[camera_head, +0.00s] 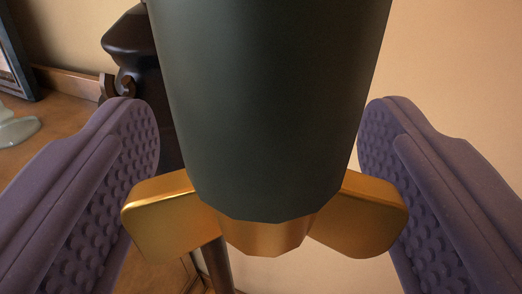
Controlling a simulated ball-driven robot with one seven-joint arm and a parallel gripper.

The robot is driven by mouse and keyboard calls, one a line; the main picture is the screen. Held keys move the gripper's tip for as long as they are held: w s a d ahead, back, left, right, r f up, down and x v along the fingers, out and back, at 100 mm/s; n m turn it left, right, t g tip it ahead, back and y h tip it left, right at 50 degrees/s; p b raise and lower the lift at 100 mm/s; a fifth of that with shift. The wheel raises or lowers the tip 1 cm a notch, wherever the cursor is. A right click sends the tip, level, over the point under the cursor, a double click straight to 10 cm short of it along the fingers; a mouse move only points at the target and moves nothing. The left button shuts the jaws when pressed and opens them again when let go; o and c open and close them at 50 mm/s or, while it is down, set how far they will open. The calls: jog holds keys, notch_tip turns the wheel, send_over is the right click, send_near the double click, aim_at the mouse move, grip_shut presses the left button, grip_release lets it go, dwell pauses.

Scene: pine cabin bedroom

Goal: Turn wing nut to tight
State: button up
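A golden-orange wing nut (264,236) shows below the middle of the view, with one flat wing to the left and one to the right. Its upper middle is hidden behind the lower end of a large dark green-grey cylinder (270,100). My gripper (260,165) has two purple, studded fingers, spread wide on either side of the wing nut. Each wing's outer end overlaps a finger's inner face in the picture. I cannot tell whether either finger touches a wing.
A dark, curved object (130,50) stands behind at upper left, near a wooden surface (55,135). A pale glassy item (18,127) and a framed thing (12,55) are at the far left. A brown rod (217,268) shows below the nut. A plain wall (460,60) is at right.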

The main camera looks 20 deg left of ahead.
aim_at(262, 270)
jog(key=p+v, duration=0.2)
jog(key=v, duration=0.5)
jog(key=shift+s+d, duration=0.15)
jog(key=shift+s, duration=0.25)
jog(key=shift+f, duration=0.1)
